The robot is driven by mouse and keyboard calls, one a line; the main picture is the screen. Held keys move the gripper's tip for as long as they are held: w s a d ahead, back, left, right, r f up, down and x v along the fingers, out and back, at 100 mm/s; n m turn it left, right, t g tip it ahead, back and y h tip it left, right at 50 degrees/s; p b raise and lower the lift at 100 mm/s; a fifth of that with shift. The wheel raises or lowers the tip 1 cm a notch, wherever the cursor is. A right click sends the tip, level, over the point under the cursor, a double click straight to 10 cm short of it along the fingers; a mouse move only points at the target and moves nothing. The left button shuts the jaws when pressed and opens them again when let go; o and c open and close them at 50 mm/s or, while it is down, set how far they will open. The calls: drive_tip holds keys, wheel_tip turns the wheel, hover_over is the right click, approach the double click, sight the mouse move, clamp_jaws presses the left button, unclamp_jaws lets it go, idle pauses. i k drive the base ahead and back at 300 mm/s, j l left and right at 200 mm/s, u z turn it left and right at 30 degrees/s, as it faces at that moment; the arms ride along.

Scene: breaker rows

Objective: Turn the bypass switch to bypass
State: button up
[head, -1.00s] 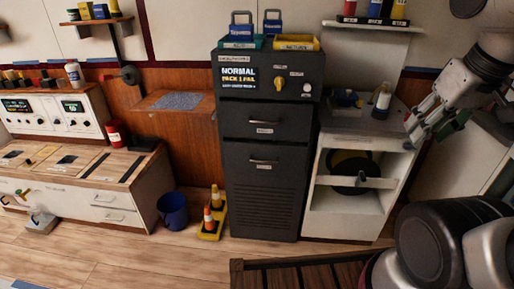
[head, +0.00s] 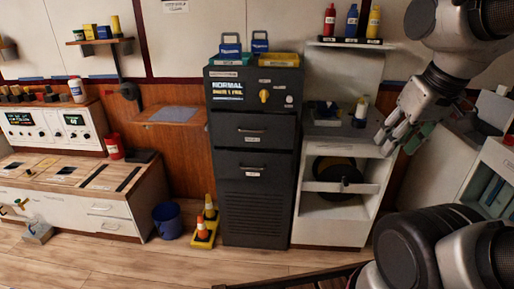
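The dark cabinet (head: 253,200) stands upright in the middle of the head view. Its top panel has a lit display (head: 228,91) that appears to read NORMAL and a fault line below it. A yellow rotary knob (head: 264,96) sits right of the display, with a small pale knob (head: 289,100) farther right. I take the yellow knob for the bypass switch, but its label is too small to read. My gripper (head: 388,145) hangs to the right, in front of the white shelf unit, apart from the cabinet. Its fingers are too blurred to judge their opening.
The white shelf unit (head: 330,228) stands right of the cabinet with bottles on top. Small cones on a yellow base (head: 205,236) and a blue bucket (head: 167,220) stand on the floor at left. A dark railing (head: 290,279) crosses the front. Wooden floor between is clear.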

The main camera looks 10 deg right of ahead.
sight(264, 94)
drive_tip(key=i+z, duration=0.35)
drive_tip(key=z, duration=0.15)
drive_tip(key=i+j+z, duration=0.15)
drive_tip(key=i+z, duration=0.3)
drive_tip(key=k, duration=0.1)
